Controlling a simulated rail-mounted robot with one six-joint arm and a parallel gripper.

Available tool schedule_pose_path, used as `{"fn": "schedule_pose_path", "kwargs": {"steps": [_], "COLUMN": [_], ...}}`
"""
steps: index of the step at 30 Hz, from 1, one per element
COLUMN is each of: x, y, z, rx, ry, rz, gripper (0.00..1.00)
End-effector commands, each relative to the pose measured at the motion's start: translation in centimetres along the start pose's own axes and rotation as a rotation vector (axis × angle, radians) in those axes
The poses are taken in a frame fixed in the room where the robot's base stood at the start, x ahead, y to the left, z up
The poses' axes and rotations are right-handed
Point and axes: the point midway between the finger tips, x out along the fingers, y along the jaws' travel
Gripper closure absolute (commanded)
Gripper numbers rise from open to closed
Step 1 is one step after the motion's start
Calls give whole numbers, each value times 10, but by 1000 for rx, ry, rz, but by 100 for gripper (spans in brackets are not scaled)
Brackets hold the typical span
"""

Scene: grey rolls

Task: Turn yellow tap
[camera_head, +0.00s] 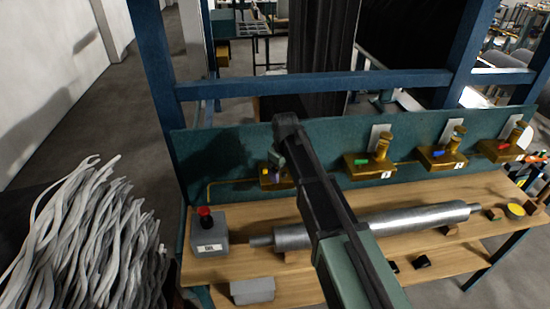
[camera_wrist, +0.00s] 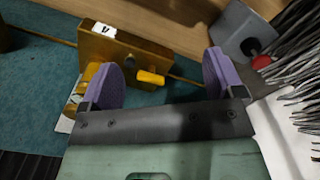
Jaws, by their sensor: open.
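The yellow tap (camera_wrist: 150,77) is a small yellow handle on a brass block (camera_wrist: 120,45) labelled 4, seen in the wrist view. My gripper (camera_wrist: 163,74) is open, with a purple pad on each side of the yellow tap. The handle lies between the pads, with clear gaps on both sides. In the head view the yellow tap (camera_head: 265,171) shows as a small yellow spot at the left end of the row, and my arm hides much of its brass block.
Brass valves with green (camera_head: 361,162), blue (camera_head: 436,153) and red (camera_head: 503,146) handles stand to the right along the teal panel (camera_head: 225,150). A grey box with a red button (camera_head: 205,211) and a grey roll (camera_head: 420,217) are on the wooden bench. Pale strands (camera_head: 85,245) lie left.

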Motion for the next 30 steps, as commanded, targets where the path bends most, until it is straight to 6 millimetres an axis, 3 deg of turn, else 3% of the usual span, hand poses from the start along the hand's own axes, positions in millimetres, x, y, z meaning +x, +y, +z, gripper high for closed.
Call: {"fn": "schedule_pose_path", "kwargs": {"steps": [3,21,30], "x": [14,74,97], "y": [-10,-50,-63], "z": [33,172,218], "rx": [119,599,676], "ry": [0,0,0], "rz": [0,0,0], "gripper": [13,13,13]}}
